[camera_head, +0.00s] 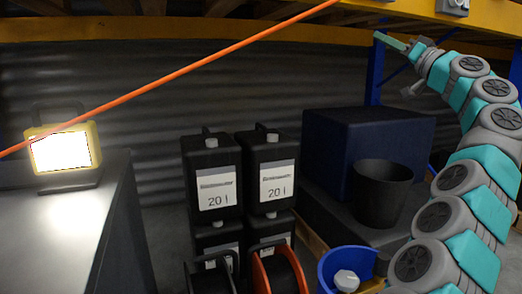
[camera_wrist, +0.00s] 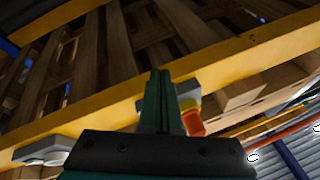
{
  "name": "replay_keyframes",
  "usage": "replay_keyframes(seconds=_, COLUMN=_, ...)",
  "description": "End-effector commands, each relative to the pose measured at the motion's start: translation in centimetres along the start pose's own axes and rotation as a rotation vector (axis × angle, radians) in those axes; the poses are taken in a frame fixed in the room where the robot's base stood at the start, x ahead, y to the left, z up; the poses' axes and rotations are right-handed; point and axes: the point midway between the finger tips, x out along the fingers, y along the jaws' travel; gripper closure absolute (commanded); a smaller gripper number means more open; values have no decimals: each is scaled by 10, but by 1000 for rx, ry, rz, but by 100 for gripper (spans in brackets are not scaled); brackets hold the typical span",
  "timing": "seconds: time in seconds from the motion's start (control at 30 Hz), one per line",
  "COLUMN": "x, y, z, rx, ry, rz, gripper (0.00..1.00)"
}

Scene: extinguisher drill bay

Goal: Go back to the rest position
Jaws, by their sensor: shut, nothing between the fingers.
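My gripper (camera_head: 380,37) is at the upper right in the head view, at the end of my raised teal and grey arm. It sits just below the yellow overhead beam (camera_head: 300,33) and points left. In the wrist view, its two green fingers (camera_wrist: 159,75) are together, with nothing seen between them. They point up toward the yellow beam (camera_wrist: 100,100) and the wooden slats (camera_wrist: 140,40). I cannot tell the exact gap between fingertips and beam.
An orange strap (camera_head: 200,62) runs diagonally across the head view. A lit work lamp (camera_head: 64,148) stands on a counter (camera_head: 60,225) at left. Black canisters (camera_head: 212,180), a dark bucket (camera_head: 382,195), a dark blue box (camera_head: 335,140) and a blue bin (camera_head: 330,268) stand below.

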Motion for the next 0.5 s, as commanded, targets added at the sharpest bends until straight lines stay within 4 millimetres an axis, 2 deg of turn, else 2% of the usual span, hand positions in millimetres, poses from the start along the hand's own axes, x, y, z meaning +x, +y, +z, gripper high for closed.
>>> replay_keyframes(seconds=0.1, x=24, y=-31, z=33, rx=110, ry=-125, rz=-45, gripper=100)
replay_keyframes(seconds=0.23, x=41, y=-73, z=76, rx=198, ry=-275, rz=-81, gripper=100)
replay_keyframes(seconds=0.37, x=44, y=-119, z=125, rx=261, ry=-443, rz=-101, gripper=100)
replay_keyframes(seconds=0.5, x=32, y=-170, z=181, rx=303, ry=-632, rz=-102, gripper=100)
